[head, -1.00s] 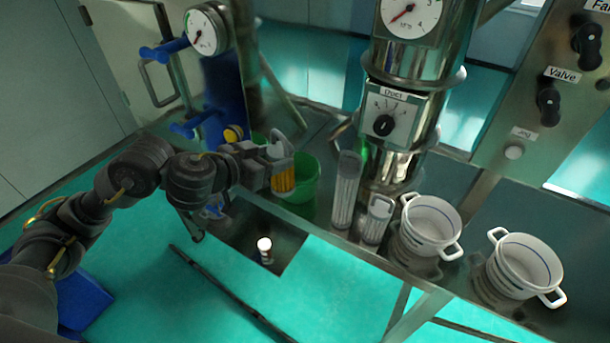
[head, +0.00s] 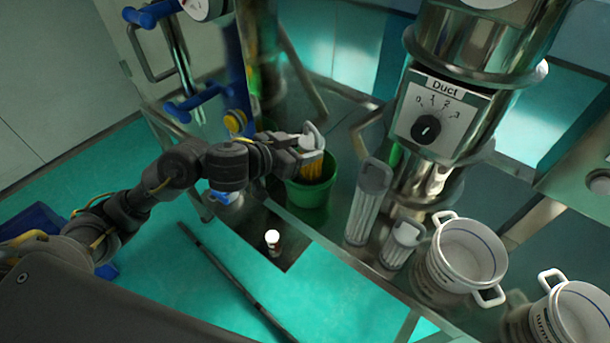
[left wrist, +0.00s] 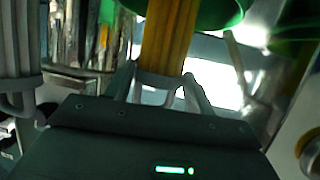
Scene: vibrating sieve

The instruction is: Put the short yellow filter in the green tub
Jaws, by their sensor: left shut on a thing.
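The short yellow filter (head: 313,168) has a pale cap with a handle loop and yellow ribs. My left gripper (head: 308,146) is shut on its cap end and holds it roughly upright. The green tub (head: 307,194) stands on the metal shelf, and the filter's lower part overlaps its opening in the head view. I cannot tell how deep the lower end is. In the left wrist view the yellow ribs (left wrist: 170,42) run up from between the fingers towards a green rim (left wrist: 212,10). My right gripper is not in view.
A tall grey filter (head: 368,203) and a short white one (head: 402,244) stand right of the tub. White pots (head: 466,252) are further right. The steel duct column (head: 440,130) rises behind. A small white-capped bottle (head: 273,241) is in front. Blue-handled pipes are at left.

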